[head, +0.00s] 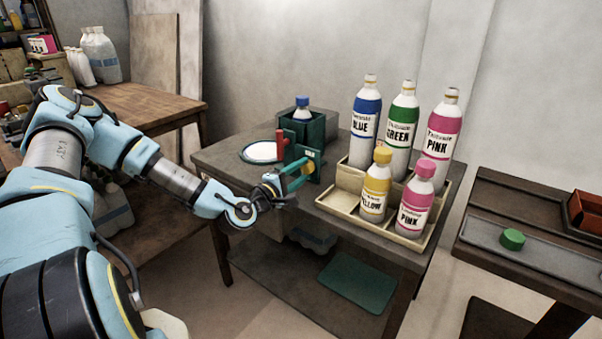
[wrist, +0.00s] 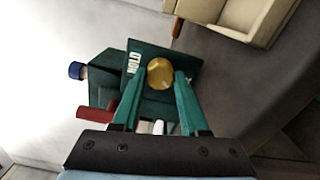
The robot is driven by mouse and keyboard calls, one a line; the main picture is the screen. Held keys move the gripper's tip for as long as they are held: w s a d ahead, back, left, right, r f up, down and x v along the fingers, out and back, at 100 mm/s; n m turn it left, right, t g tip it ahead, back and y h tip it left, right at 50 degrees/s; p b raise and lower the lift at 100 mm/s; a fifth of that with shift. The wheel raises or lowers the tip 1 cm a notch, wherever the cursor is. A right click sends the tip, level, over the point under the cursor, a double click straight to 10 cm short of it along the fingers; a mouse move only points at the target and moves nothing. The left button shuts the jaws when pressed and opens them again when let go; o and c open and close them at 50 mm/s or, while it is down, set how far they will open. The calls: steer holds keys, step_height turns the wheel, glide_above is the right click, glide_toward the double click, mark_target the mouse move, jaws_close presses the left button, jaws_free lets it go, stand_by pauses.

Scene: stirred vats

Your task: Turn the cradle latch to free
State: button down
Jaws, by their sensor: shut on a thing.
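The dark green cradle (head: 293,120) stands at the back left of the middle table and holds a blue-capped bottle (head: 302,107). Its front plate bears a yellow latch knob (wrist: 160,73), with a white label (wrist: 133,63) beside it that seems to read HOLD. My gripper (head: 296,178) is at the front plate, its green fingers on either side of the knob and shut on it. In the wrist view, the fingertips (wrist: 160,80) flank the round knob. The latch's exact angle is hard to tell.
A red handle (head: 281,143) stands upright beside the cradle, near a white round plate (head: 262,152). A cream tray (head: 340,203) with several labelled bottles is close on the right. A green cap (head: 512,239) lies on the right table.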

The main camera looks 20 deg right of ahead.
steer(key=shift+f+n, duration=0.1)
steer(key=shift+n, duration=0.4)
steer(key=shift+c, duration=2.1)
jaws_free()
steer(key=b+v, duration=0.1)
steer(key=v, duration=1)
